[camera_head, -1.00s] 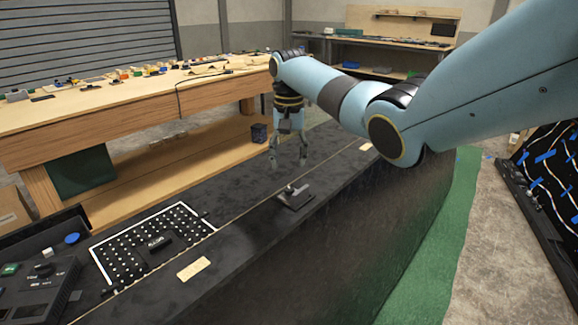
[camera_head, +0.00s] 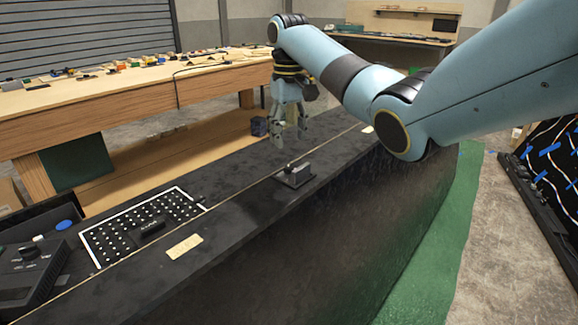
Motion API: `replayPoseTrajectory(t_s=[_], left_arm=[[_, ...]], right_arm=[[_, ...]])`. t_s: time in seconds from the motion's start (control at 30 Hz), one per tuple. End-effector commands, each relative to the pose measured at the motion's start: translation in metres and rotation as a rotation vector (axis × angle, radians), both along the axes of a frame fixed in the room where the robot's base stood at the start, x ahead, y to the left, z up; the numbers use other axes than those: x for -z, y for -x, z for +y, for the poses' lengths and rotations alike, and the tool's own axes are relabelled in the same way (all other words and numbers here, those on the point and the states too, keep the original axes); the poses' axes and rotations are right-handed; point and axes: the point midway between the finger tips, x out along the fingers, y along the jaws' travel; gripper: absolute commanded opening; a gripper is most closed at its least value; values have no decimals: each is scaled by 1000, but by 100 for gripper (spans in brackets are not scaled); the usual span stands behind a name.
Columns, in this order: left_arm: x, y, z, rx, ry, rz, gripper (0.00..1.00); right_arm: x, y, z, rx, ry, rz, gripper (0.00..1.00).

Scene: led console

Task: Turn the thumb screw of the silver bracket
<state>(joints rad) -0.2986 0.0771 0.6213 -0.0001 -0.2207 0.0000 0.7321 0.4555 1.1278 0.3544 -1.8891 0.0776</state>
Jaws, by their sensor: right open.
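The silver bracket (camera_head: 295,176) stands on a small dark base on the black bench top (camera_head: 232,222), right of centre in the head view. A small dark knob-like part sits at its left side; I cannot tell whether it is the thumb screw. My right gripper (camera_head: 290,138) hangs fingers down above the bench, just beyond the bracket in the picture. It is open and empty, apart from the bracket. My left gripper does not show.
A dotted LED panel (camera_head: 112,240) with a white border lies on the bench at left. A tan label (camera_head: 185,246) lies nearer the front. A dark control box (camera_head: 30,270) is at the lower left. A wooden workbench (camera_head: 130,90) runs behind. The bench around the bracket is clear.

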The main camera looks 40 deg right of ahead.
Motion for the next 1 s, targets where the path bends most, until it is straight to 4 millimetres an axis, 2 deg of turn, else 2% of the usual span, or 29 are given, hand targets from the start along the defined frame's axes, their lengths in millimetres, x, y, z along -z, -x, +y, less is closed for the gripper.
replayPoseTrajectory(t_s=[0.2, 0.4, 0.77, 1.0], left_arm=[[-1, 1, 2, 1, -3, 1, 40], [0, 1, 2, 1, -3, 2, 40], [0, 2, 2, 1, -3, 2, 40], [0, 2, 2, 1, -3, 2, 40]], right_arm=[[45, 1, 0, 2, -1, 3, 48], [72, 0, 0, 1, -1, 2, 48], [79, 0, 0, 1, 1, 0, 48], [79, 0, 0, 1, 0, 0, 19]])
